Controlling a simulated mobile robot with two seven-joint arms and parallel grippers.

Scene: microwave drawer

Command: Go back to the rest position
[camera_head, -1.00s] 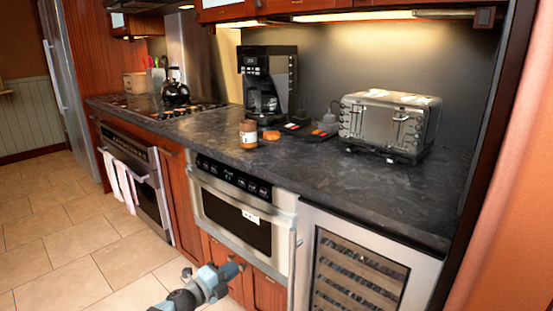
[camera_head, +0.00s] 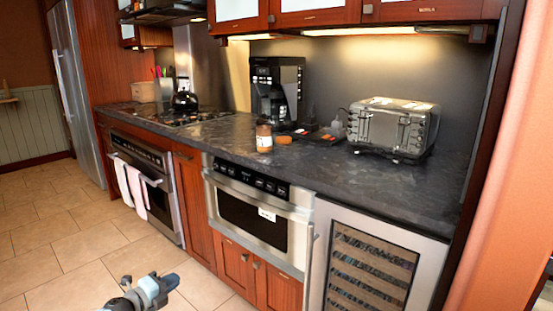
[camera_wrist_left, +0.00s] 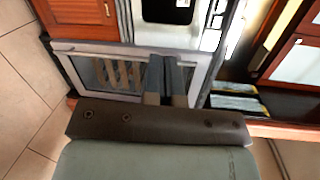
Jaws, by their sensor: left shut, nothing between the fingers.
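My left gripper (camera_head: 170,282) is low in front of the cabinets in the head view, over the tiled floor and apart from everything. In the left wrist view its fingers (camera_wrist_left: 165,98) are together with nothing between them. The microwave drawer (camera_head: 255,219) is built in under the counter, and its front looks closed. It also shows at the top of the left wrist view (camera_wrist_left: 180,35). My right gripper is not in view.
The dark counter (camera_head: 225,140) holds a toaster (camera_head: 392,128), a coffee maker (camera_head: 276,90) and a jar (camera_head: 264,137). A wine cooler (camera_head: 370,270) stands right of the microwave drawer. An oven (camera_head: 148,185) with towels is at left. The tiled floor (camera_head: 60,240) in front is clear.

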